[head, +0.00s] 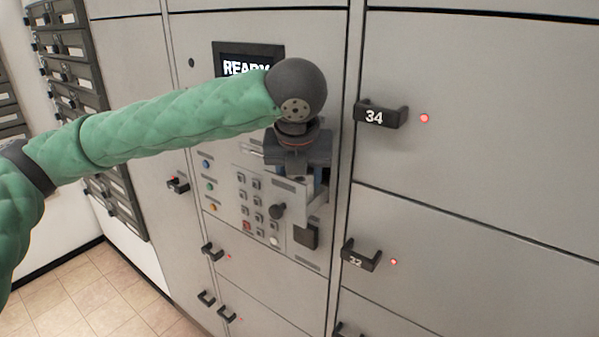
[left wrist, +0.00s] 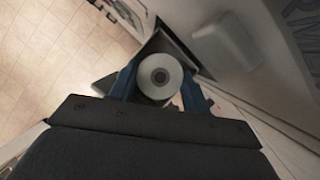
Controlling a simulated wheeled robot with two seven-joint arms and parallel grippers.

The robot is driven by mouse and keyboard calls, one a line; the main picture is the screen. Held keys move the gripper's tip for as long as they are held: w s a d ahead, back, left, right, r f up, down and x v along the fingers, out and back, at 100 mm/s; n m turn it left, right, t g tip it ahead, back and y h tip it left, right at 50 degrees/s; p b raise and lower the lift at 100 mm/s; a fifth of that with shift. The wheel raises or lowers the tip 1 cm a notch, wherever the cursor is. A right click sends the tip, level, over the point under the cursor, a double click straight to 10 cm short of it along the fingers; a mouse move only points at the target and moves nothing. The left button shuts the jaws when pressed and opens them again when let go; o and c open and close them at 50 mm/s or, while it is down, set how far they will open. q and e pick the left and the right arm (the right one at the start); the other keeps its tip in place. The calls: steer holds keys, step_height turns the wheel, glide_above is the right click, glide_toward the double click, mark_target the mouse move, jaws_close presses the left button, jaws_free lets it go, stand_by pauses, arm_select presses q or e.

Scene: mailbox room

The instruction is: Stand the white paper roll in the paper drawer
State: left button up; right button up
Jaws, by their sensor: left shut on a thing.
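The white paper roll (left wrist: 160,76) shows end-on in the left wrist view, with a dark hole in its centre. My left gripper (left wrist: 160,92) is shut on it, one blue finger on each side. Dark drawer walls show around the roll in the left wrist view. I cannot tell whether the roll touches the drawer floor. My right gripper is in neither view.
A keypad panel (head: 252,195) with a black knob (head: 278,210) stands left of and below my gripper. A screen (head: 248,62) reading READY is above. Handles of locker 34 (head: 380,115) and a lower locker (head: 360,255) jut out to the right.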

arm_select(q)
steer(key=o, duration=0.8)
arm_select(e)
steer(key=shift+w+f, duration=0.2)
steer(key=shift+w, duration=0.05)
arm_select(q)
steer(key=shift+r, duration=0.45)
steer(key=b+v, duration=0.2)
steer(key=v, duration=1)
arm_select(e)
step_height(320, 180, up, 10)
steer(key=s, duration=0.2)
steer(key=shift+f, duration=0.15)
arm_select(q)
steer(key=shift+r, duration=0.1)
